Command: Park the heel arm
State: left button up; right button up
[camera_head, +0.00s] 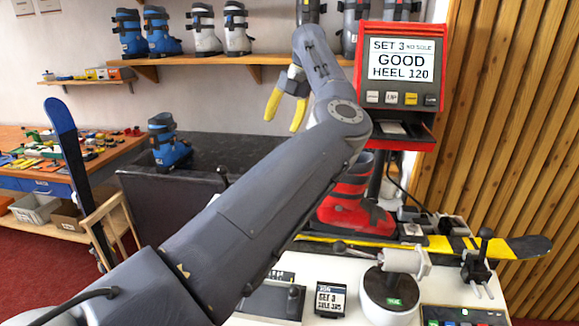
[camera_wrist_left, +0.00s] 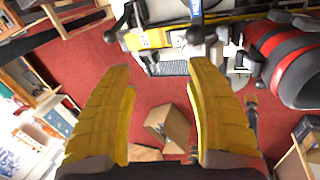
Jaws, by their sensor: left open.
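My left gripper (camera_head: 285,112) is raised behind the bench, with its two yellow fingers spread and nothing between them. In the left wrist view the fingers (camera_wrist_left: 160,105) are wide apart over the floor. A grey-blue bar with a dark round knob (camera_wrist_left: 200,35) lies beyond the fingertips; it may be the heel arm, but I cannot tell for sure. A red boot (camera_head: 350,205) stands at the yellow and black ski (camera_head: 480,245) on the bench; in the left wrist view the boot (camera_wrist_left: 285,60) is at right. My left arm hides part of the bench. My right gripper is not in view.
A red display (camera_head: 401,72) reads "GOOD HEEL 120". A small lever with a black knob (camera_head: 486,233) stands at the bench's right. A white roller on a post (camera_head: 403,262) and a card (camera_head: 330,299) are in front. A shelf (camera_head: 200,60) holds several boots.

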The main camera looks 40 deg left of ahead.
pick_arm(q)
jog(key=w+d+r+t+h, duration=0.1)
jog(key=w+d+r, duration=0.1)
jog(key=d, duration=0.3)
jog(key=shift+m, duration=0.3)
jog(key=x, duration=1.7)
jog(key=shift+d+f, duration=0.1)
jog(key=shift+f, duration=0.15)
grip_shut()
